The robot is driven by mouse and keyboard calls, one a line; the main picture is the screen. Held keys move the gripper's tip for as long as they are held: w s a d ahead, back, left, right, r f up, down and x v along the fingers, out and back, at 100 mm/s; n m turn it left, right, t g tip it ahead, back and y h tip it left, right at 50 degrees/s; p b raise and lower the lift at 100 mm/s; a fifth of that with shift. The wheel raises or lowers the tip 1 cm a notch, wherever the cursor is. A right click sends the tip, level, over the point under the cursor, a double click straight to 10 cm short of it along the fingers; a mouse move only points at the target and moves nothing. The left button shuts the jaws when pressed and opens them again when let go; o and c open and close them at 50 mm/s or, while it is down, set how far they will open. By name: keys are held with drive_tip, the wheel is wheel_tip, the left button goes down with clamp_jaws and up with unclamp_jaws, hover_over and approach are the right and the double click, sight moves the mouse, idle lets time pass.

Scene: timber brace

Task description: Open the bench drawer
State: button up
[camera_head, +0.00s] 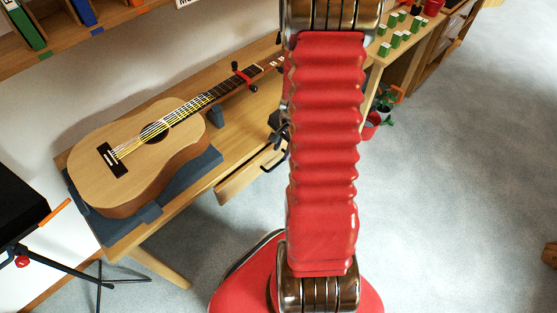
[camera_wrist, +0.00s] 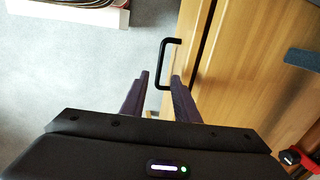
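The wooden bench (camera_head: 235,140) stands at the left in the head view, with its drawer (camera_head: 240,182) under the front edge. In the wrist view the drawer front (camera_wrist: 187,32) is a pale strip beside the bench top (camera_wrist: 255,50), with a dark line between them. A black bar handle (camera_wrist: 163,62) stands out from the drawer front. My gripper (camera_wrist: 160,76) is open, its two dark fingers on either side of the handle's bar in the picture. I cannot tell whether they touch it. In the head view my arm hides most of the gripper.
A guitar (camera_head: 150,140) lies on a blue-grey cradle (camera_head: 205,165) on the bench. A black stand (camera_head: 100,285) is at the lower left. Green blocks (camera_head: 396,40) and a red plant pot (camera_head: 371,128) are beyond my arm. The grey floor at the right is open.

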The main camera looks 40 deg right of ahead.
sight(278, 163)
drive_tip(key=shift+w+f, duration=0.25)
drive_tip(key=shift+f, duration=1)
drive_tip(key=shift+w+f, duration=0.2)
drive_tip(key=shift+f, duration=1.1)
drive_tip(key=shift+w+f, duration=0.25)
drive_tip(key=shift+f, duration=1)
drive_tip(key=shift+c, duration=0.5)
clamp_jaws()
drive_tip(key=shift+a, duration=0.25)
drive_tip(key=shift+d, duration=0.15)
